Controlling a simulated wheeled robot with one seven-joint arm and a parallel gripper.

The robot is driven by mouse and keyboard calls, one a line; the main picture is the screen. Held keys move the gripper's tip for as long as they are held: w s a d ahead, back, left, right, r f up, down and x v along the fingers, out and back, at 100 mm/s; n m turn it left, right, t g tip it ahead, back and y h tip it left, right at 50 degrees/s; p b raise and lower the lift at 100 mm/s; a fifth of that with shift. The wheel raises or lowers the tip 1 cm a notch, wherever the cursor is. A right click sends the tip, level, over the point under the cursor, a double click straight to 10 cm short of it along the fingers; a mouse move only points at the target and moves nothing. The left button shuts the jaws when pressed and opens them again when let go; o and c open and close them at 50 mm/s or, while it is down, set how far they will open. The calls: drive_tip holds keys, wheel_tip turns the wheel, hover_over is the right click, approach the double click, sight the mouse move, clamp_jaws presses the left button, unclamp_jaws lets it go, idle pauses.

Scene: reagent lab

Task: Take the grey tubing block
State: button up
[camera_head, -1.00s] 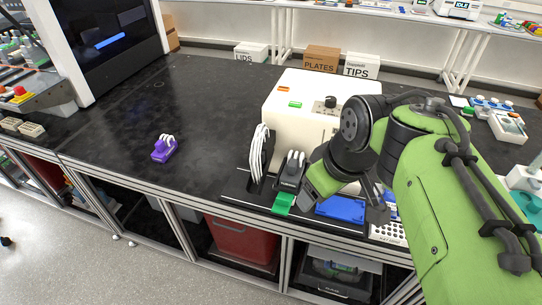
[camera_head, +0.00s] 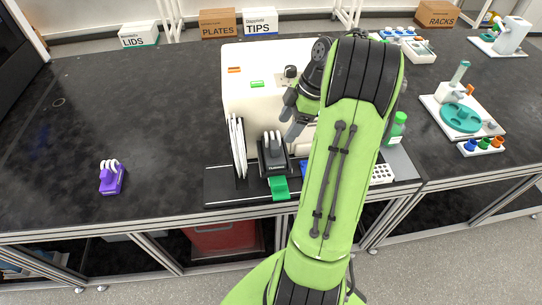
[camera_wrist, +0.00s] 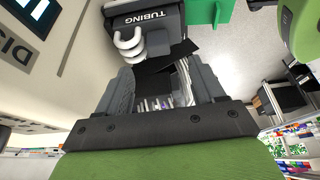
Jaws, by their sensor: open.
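The grey tubing block (camera_head: 272,153) is dark grey with white tube loops on top. It stands on the dark mat in front of the cream machine (camera_head: 251,93), behind a green tab (camera_head: 279,187). In the wrist view the block (camera_wrist: 152,18), marked TUBING, is at the top, with its white loops towards my gripper (camera_wrist: 165,78). The jaws are open and empty, apart from the block. In the head view my gripper (camera_head: 291,116) is above and just right of the block, in front of the machine.
White upright plates (camera_head: 238,147) stand close left of the block. A purple block with white loops (camera_head: 112,178) sits alone on the left of the black bench. A green-capped bottle (camera_head: 397,130) and a white perforated rack (camera_head: 381,174) are to the right.

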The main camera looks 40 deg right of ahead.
sight(275, 144)
drive_tip(key=x, duration=0.3)
drive_tip(key=shift+w+a+f+b, duration=0.2)
drive_tip(key=shift+w+f+b, duration=0.05)
drive_tip(key=shift+f+b, duration=0.1)
drive_tip(key=b+x, duration=0.1)
drive_tip(key=x, duration=0.4)
drive_tip(key=shift+w+f, duration=0.1)
drive_tip(key=shift+f, duration=0.1)
drive_tip(key=shift+r, duration=0.1)
drive_tip(key=c, duration=1.1)
wheel_tip(275, 144, up, 28)
drive_tip(key=p, duration=1.3)
